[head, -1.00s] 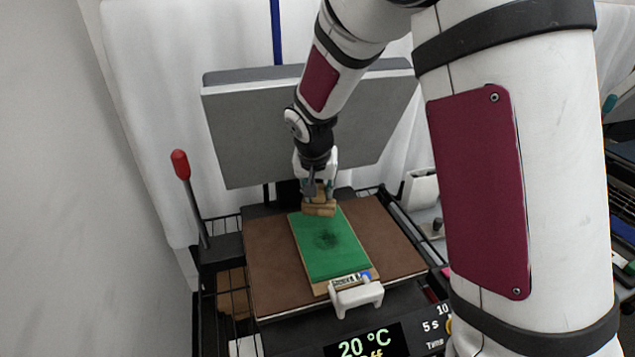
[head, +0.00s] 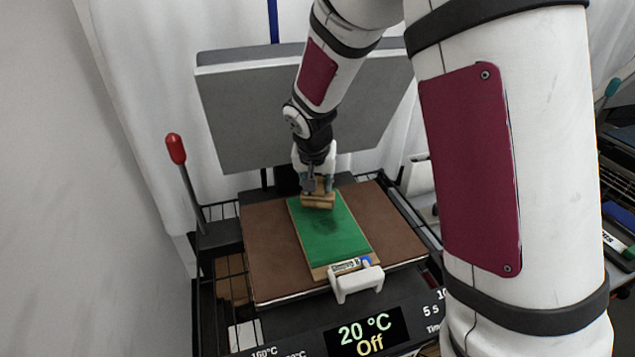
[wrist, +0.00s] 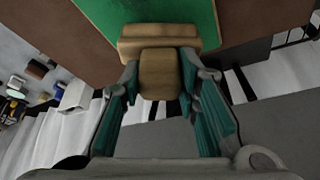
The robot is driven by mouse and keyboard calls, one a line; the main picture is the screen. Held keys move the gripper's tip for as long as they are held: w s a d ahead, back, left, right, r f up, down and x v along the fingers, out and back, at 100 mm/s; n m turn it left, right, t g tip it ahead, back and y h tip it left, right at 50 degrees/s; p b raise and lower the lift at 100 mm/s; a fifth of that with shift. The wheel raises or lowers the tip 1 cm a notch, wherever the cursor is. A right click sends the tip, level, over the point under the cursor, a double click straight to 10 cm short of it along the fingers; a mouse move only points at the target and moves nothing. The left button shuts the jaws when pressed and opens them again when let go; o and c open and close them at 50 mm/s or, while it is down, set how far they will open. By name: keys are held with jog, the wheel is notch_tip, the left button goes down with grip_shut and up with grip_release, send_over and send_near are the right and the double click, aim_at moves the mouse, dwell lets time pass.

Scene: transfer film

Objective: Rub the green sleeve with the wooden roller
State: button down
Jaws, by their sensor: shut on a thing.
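The green sleeve (head: 328,228) lies flat on a tan board on the brown platen of a heat press. My gripper (head: 318,186) is shut on the wooden roller (head: 318,201) at the far end of the sleeve. In the wrist view, the teal-padded fingers of my gripper (wrist: 163,85) flank the roller's wooden handle (wrist: 160,72). The roller's wider head lies at the edge of the green sleeve (wrist: 150,14). I cannot tell whether it presses on the sleeve.
The press's grey upper plate (head: 305,110) stands raised behind my gripper. A red-knobbed lever (head: 176,150) rises at the left. A white handle (head: 356,283) sits at the platen's front edge, above a display (head: 366,331) reading 20 °C and Off. Brown platen (head: 272,245) is bare beside the sleeve.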

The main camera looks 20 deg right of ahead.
jog(key=shift+f+b, duration=0.4)
jog(key=shift+f, duration=0.55)
